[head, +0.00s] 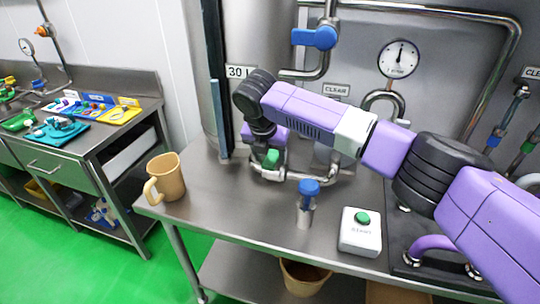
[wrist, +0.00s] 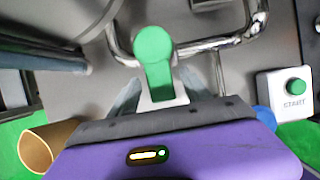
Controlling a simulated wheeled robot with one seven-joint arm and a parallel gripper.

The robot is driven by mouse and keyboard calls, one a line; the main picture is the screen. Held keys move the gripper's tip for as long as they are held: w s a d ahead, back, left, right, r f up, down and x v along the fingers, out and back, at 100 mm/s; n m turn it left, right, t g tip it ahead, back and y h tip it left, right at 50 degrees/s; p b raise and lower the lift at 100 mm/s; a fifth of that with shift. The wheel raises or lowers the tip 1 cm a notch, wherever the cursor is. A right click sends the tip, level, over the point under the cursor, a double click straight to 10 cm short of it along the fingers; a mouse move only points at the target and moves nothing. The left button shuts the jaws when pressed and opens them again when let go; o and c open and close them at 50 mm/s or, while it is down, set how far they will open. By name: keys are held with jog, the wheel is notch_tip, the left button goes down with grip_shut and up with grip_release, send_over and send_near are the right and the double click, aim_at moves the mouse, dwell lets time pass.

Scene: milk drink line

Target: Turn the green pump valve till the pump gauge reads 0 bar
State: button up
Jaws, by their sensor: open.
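The green pump valve (wrist: 153,48) shows in the wrist view as a green handle on a pale block, in front of a bent steel pipe. In the head view its green part (head: 271,158) shows just below my wrist. My gripper (wrist: 167,92) is open, with one grey finger on each side of the handle's near end. I cannot tell whether the fingers touch it. A round white gauge (head: 398,59) is on the steel panel at the upper right of the head view. Its dark needle points about straight up; the scale and lettering are too small to read.
A tan mug (head: 166,177) stands at the table's left edge. A blue-topped tap (head: 307,197) and a white box with a green START button (head: 360,231) stand near the front. A blue valve (head: 315,38) is above. Bare table (head: 235,215) lies between mug and tap.

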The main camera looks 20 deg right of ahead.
jog(key=shift+f, duration=0.1)
grip_shut()
dwell(1.4)
